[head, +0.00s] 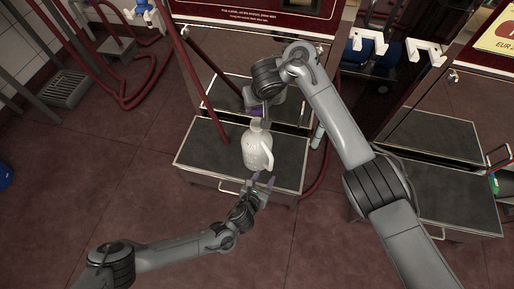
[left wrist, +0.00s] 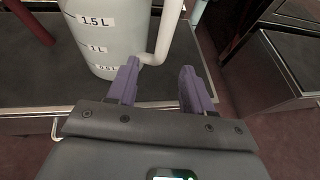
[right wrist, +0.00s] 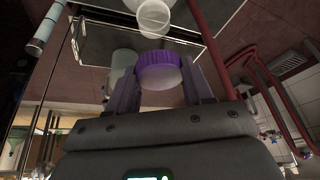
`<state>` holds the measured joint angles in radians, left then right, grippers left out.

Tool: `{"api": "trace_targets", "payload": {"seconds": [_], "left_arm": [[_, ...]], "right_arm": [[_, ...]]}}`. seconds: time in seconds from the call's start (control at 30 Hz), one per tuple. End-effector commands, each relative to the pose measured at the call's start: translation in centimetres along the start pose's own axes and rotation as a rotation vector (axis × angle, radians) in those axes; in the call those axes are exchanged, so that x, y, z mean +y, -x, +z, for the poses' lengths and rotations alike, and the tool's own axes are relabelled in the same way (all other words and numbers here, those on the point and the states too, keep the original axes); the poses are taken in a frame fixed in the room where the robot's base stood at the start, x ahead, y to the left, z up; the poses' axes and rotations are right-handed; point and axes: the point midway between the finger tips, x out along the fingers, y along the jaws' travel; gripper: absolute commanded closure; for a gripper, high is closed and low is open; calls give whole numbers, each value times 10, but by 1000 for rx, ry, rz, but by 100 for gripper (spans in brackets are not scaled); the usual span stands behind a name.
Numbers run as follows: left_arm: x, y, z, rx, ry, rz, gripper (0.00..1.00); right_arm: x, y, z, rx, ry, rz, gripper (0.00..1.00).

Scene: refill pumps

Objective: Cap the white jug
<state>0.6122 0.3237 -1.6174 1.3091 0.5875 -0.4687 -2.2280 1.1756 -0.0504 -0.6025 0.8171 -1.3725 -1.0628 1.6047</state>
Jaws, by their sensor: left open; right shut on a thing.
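The white jug (head: 256,150) stands upright on a dark platform, its handle toward the right. Its marked lower body (left wrist: 110,38) and handle (left wrist: 168,32) show in the left wrist view. My left gripper (head: 264,181) is open and empty, low in front of the jug, with its fingertips near the foot of the handle. My right gripper (head: 257,114) is shut on a purple cap (right wrist: 159,70), close by the jug's top in the head view. In the right wrist view a round whitish opening (right wrist: 154,18), seemingly the jug's mouth, shows apart from the cap.
The platform (head: 205,155) has a metal rim and bare room left of the jug. A dark red pole (head: 203,85) rises at its left. A red-and-metal machine (head: 250,55) stands behind. A second platform (head: 452,195) is at the right.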

Motion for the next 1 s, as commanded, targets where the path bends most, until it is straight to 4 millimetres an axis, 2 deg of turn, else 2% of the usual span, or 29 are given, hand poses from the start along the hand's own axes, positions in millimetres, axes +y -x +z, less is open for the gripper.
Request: {"api": "trace_targets", "payload": {"seconds": [0.1, 0.3, 0.53, 0.87, 1.0], "left_arm": [[0, -18, 0, 0, 0, 1, 49], [0, -37, 0, 0, 0, 1, 49], [0, -46, 0, 1, 0, 0, 49], [0, -47, 0, 1, 1, 0, 49], [0, -47, 0, 1, 1, 0, 68]], "right_arm": [[0, 0, 0, 0, 0, 0, 86], [0, 0, 0, 0, 0, 0, 86], [0, 0, 0, 0, 0, 0, 86], [0, 0, 0, 0, 0, 0, 86], [0, 0, 0, 0, 0, 0, 86]]}}
